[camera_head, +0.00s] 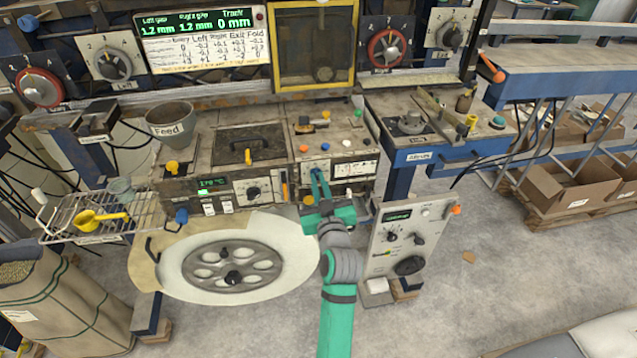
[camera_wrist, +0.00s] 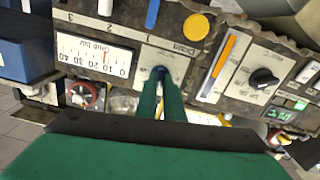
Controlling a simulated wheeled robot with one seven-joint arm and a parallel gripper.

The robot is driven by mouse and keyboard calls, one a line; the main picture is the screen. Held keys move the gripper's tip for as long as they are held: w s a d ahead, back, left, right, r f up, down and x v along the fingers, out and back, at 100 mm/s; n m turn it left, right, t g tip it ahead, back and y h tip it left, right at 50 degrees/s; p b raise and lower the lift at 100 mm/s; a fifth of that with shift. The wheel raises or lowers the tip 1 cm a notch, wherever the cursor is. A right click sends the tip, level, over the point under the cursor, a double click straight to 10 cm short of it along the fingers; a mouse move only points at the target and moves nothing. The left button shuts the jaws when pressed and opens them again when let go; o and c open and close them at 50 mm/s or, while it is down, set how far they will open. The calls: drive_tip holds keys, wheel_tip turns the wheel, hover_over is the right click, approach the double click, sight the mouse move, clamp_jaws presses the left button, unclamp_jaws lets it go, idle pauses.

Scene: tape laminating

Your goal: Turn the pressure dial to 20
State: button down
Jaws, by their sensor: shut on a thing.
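My gripper (camera_wrist: 161,77) reaches the front of the worn grey machine and is shut on a small blue knob (camera_wrist: 160,70), which the fingers mostly hide. In the head view my gripper (camera_head: 318,180) is at the machine's front panel. A white gauge (camera_wrist: 95,58) with a scale from 0 to 40 sits beside the knob; it appears upside down in the wrist view. A thin red needle stands around 10 to 20; the exact reading is too small to tell. The gauge also shows in the head view (camera_head: 355,168), right of my gripper.
A yellow button (camera_wrist: 196,27), an orange slider strip (camera_wrist: 221,62) and a black knob (camera_wrist: 263,78) are close to the fingers. A grey control box (camera_head: 408,240) stands right of my arm. A large wheel plate (camera_head: 235,268) lies to its left.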

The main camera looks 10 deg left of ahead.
drive_tip(key=shift+f+m, duration=0.1)
drive_tip(key=shift+m, duration=0.5)
drive_tip(key=c, duration=1.9)
unclamp_jaws()
drive_tip(key=shift+o, duration=0.2)
drive_tip(key=shift+s, duration=0.15)
drive_tip(key=shift+s+d, duration=0.2)
drive_tip(key=v, duration=1)
